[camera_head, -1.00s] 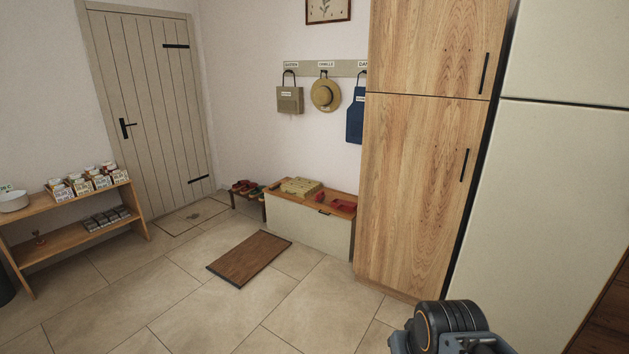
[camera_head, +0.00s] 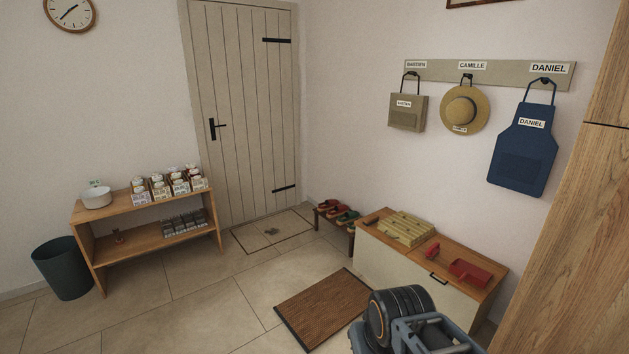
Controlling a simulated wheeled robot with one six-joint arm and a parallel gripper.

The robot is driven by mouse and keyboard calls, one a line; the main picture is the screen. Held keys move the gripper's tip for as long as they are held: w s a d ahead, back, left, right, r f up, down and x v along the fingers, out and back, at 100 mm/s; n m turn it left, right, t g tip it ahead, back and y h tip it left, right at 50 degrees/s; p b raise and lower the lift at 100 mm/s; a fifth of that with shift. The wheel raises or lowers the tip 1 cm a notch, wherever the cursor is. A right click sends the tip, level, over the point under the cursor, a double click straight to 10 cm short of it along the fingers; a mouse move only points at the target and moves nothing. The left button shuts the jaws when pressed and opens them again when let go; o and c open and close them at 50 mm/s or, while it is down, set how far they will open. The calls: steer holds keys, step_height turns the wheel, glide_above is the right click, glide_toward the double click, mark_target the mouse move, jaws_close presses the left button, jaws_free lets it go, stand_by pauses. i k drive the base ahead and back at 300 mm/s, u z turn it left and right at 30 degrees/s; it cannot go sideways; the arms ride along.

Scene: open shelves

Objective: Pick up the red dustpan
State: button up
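The red dustpan (camera_head: 470,272) lies on the wooden top of the storage bench (camera_head: 394,274), near its right end. A smaller red item (camera_head: 432,251), perhaps its brush, lies just left of it on the bench. Part of my arm shows at the bottom, in front of the bench and short of it. The fingertips of my gripper are not clearly visible, and nothing red is near that part of the arm.
A low shoe rack (camera_head: 334,222) stands left of the bench. A wooden shelf (camera_head: 152,247) and dark bin (camera_head: 63,270) are at left. A tall cabinet (camera_head: 570,230) edges the right.

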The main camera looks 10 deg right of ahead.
mark_target(477, 276)
steer(key=z, duration=0.15)
steer(key=i, duration=1.85)
steer(key=z, duration=1.15)
steer(key=i, duration=1.2)
steer(key=z, duration=0.85)
steer(key=i, duration=0.3)
steer(key=z, duration=0.15)
